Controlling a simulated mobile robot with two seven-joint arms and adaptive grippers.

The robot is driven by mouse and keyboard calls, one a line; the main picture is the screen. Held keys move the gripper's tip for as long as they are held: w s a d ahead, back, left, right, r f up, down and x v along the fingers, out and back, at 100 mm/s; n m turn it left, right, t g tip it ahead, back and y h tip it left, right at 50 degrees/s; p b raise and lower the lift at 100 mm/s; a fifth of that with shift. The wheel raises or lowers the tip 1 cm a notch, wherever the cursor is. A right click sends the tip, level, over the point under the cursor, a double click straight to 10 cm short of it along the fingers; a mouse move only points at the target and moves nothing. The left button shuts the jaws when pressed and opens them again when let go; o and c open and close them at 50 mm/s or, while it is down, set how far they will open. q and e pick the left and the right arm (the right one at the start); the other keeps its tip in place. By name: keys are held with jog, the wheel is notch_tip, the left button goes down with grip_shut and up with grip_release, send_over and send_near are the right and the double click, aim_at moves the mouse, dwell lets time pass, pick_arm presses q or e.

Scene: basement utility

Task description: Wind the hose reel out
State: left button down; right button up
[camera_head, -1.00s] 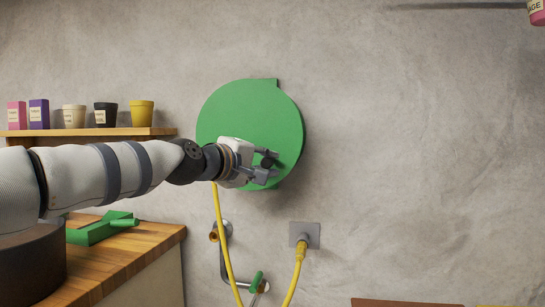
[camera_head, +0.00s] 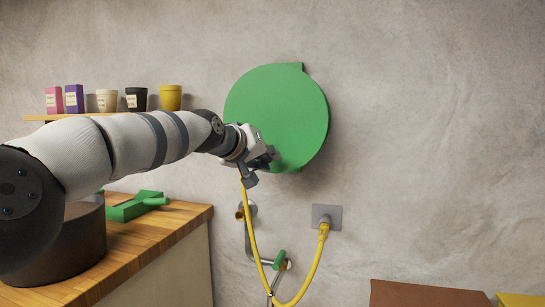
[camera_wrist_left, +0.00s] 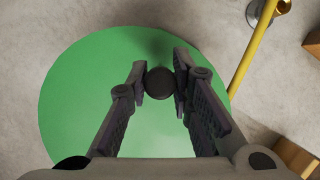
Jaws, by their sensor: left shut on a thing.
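The hose reel is a round green disc (camera_head: 285,112) on the wall, and it fills much of the left wrist view (camera_wrist_left: 90,85). My left gripper (camera_head: 262,168) is at its lower left edge. In the left wrist view, the fingertips are closed on a dark round knob (camera_wrist_left: 160,82) in front of the disc. The knob is hard to make out in the head view. A yellow hose (camera_head: 252,225) hangs below the reel, loops down and rises to a grey wall plate (camera_head: 327,217). My right gripper is not in view.
A wooden counter (camera_head: 165,235) at left carries a green tool-like object (camera_head: 130,208). A shelf with several pots, among them a yellow pot (camera_head: 171,97), is above it. A tap pipe (camera_head: 249,235) is below the reel. The wall at right is bare.

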pick_arm(q)
jog(key=shift+w+a+r, duration=0.1)
jog(key=shift+a+r, duration=0.05)
jog(key=shift+a, duration=0.1)
jog(key=shift+m, duration=0.3)
jog(key=c, duration=1.4)
grip_release()
jog(key=shift+w, duration=0.1)
jog(key=shift+a, duration=0.1)
jog(key=v, duration=1.2)
